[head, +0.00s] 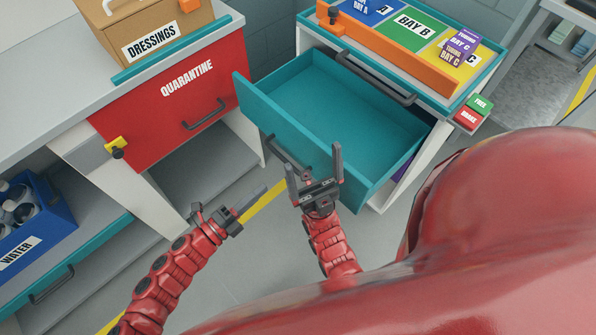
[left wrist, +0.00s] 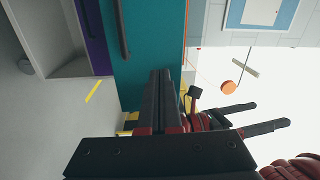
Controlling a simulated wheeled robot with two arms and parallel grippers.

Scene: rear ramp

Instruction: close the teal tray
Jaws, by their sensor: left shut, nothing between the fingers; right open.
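The teal tray (head: 340,115) is a drawer pulled well out of the white cabinet under the bay-marked top, and it looks empty. Its front panel (head: 262,115) has a dark bar handle (head: 287,152) and faces my arms. In the left wrist view the teal front (left wrist: 146,45) and a dark handle (left wrist: 121,30) show beyond my fingers. My left gripper (head: 262,190) is shut and empty, low and left of the tray front. My right gripper (head: 314,163) is open, with fingers up, close before the front near the handle; contact cannot be told.
A red QUARANTINE drawer (head: 175,105) with a yellow latch (head: 116,147) is shut at the left. A DRESSINGS box (head: 150,35) stands above it. A blue WATER crate (head: 30,235) is lower left. FREE and BRAKE buttons (head: 473,110) are on the cabinet's right. Grey floor lies between.

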